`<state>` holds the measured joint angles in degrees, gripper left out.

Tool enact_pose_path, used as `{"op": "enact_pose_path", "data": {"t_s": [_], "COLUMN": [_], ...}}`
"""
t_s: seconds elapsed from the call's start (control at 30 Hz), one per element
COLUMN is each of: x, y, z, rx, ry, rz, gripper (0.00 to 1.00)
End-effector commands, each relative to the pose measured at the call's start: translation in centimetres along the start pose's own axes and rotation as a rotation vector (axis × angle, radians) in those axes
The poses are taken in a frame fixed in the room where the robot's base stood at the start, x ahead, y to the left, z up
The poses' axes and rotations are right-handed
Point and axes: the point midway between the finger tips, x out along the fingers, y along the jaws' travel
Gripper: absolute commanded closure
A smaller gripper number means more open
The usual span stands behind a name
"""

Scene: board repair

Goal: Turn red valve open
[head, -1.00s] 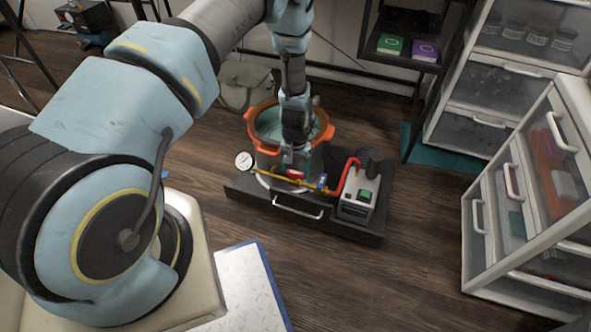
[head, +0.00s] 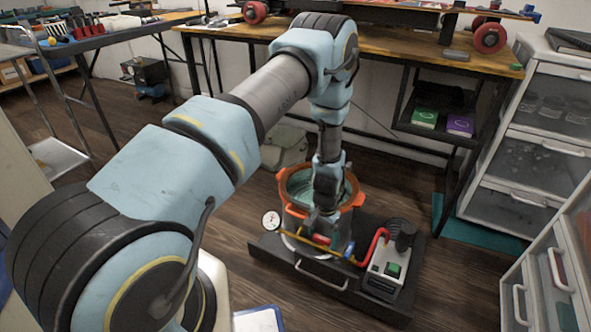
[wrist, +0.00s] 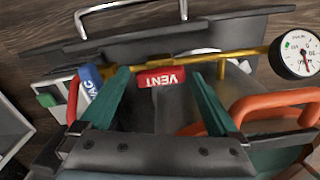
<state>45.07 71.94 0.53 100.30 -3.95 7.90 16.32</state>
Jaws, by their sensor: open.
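The red valve handle marked VENT (wrist: 162,77) sits on a brass pipe (wrist: 236,54). In the head view the red valve (head: 320,240) is low on the front of the pot rig, partly hidden near my gripper (head: 318,215). In the wrist view my gripper (wrist: 157,80) is open, with one green finger on each side of the red handle and gaps left and right of it. The handle lies crosswise between the fingertips; I cannot tell if they are at its depth. A blue handle marked VAC (wrist: 91,78) is just outside the left finger.
A round gauge (head: 271,221) is at the pipe's left end in the head view. An orange-rimmed pot (head: 352,196) stands behind the pipe. A grey pump (head: 389,270) with a red hose (head: 373,243) is to the right. A black base (head: 345,297) carries the rig.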

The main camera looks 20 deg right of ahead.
Motion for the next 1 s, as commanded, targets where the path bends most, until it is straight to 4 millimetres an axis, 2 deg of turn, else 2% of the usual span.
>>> {"op": "enact_pose_path", "data": {"t_s": [0.4, 0.87, 0.9, 1.0], "x": [0.2, 0.3, -1.4, -3.4], "y": [-0.1, -0.1, -0.1, -0.1], "z": [-0.1, -0.1, -0.2, -0.2], "rx": [0.683, 1.333, 1.328, 1.325], "ry": [0.003, 0.002, 0.004, 0.003], "rz": [-0.002, -0.003, -0.005, -0.005], "gripper": [0.0, 0.0, 0.0, 0.0]}}
